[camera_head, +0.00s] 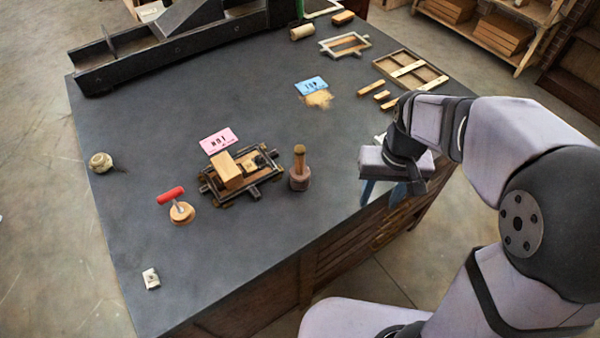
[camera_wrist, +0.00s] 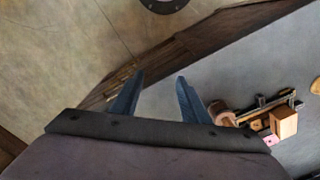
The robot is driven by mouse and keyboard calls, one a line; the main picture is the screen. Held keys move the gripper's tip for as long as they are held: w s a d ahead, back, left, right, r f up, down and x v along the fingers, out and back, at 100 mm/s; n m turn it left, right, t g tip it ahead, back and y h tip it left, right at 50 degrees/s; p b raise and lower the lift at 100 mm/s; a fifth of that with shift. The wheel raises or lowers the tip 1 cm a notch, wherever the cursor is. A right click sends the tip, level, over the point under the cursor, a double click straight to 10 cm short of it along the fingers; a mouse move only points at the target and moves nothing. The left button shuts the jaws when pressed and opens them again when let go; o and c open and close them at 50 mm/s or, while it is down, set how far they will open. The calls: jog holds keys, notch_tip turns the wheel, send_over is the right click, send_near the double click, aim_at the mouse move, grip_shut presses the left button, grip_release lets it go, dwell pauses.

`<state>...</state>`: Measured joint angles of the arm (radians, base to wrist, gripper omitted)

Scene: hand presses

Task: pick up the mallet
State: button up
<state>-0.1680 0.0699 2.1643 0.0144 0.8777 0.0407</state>
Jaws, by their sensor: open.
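The mallet (camera_head: 299,172) stands upright on the dark table top, with its round brown head down and its wooden handle pointing up. In the wrist view the mallet (camera_wrist: 221,113) shows partly, to the right of my fingers. My gripper (camera_head: 385,194) is to the right of the mallet, over the table's near edge, and apart from it. In the wrist view my gripper (camera_wrist: 160,78) has its two blue fingers spread with nothing between them.
Left of the mallet is a small press with a wooden block (camera_head: 229,171) and a pink card (camera_head: 219,141). A blue card (camera_head: 311,84) and wooden pieces (camera_head: 370,88) are farther back. The front left table area is mostly clear.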

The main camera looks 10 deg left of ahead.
jog(key=w+a+r+n, duration=0.2)
jog(key=w+a+r, duration=0.3)
jog(key=w+a, duration=0.6)
send_over(300, 160)
jog(key=w, duration=0.1)
jog(key=shift+w+a+f, duration=0.15)
jog(key=shift+w+a, duration=0.05)
jog(key=shift+a, duration=0.25)
jog(key=shift+s+a+f, duration=0.1)
jog(key=shift+d+f+p, duration=0.2)
jog(key=shift+f+p, duration=0.65)
jog(key=shift+f, duration=0.65)
jog(key=shift+d+f+p, duration=0.2)
jog(key=shift+f+p, duration=0.6)
jog(key=shift+f, duration=1.3)
jog(key=shift+c, duration=0.2)
grip_shut()
